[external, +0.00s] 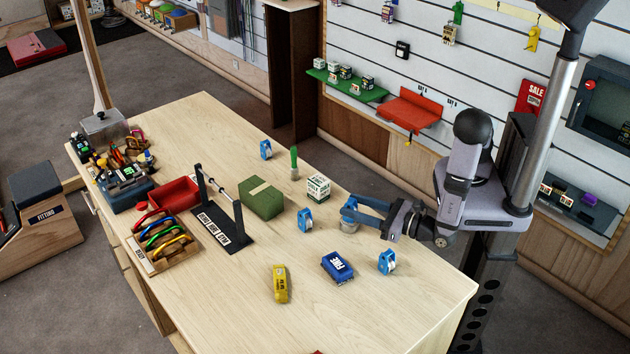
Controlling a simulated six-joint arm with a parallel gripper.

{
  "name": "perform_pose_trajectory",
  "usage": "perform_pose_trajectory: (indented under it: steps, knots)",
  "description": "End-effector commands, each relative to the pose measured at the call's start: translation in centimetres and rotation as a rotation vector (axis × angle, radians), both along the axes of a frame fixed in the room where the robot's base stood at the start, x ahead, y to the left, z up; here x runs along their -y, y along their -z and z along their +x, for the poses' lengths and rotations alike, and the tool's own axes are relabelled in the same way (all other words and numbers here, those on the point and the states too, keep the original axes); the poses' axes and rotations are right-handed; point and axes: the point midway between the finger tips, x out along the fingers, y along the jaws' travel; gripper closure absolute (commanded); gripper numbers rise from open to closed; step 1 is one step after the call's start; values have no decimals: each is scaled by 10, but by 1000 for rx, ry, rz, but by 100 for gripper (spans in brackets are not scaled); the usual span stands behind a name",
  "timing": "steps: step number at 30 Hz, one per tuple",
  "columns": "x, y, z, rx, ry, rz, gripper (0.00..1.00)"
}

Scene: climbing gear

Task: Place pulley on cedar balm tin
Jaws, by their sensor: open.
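Blue pulleys with pale wheels stand on the light wooden table (400,300): one near the middle (305,220), one at the right (387,261) and one toward the back (266,149). A small whitish round thing, possibly the cedar balm tin (347,227), sits just below my gripper (346,211) and is partly hidden by it; I cannot read any label. My gripper is open, with blue fingers pointing left, to the right of the middle pulley. No object shows clearly between its fingers.
A white printed box (318,188), a green-handled brush (294,164) and a green bundle (261,199) stand behind the middle pulley. A black rack (222,215) stands left. The front right tabletop is clear.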

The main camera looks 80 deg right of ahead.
Motion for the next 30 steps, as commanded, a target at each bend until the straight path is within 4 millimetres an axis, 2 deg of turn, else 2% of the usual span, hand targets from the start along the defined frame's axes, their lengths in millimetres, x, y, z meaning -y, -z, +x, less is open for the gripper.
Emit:
perform_pose_trajectory:
  steps: [9, 16, 22, 30]
  knots:
    - [-22, 2, -49, 1, -7, 2, 57]
    - [-34, 1, -79, 1, -3, 2, 57]
    - [-38, 1, -93, 0, -2, 1, 57]
    - [-39, 0, -95, -1, 1, 0, 57]
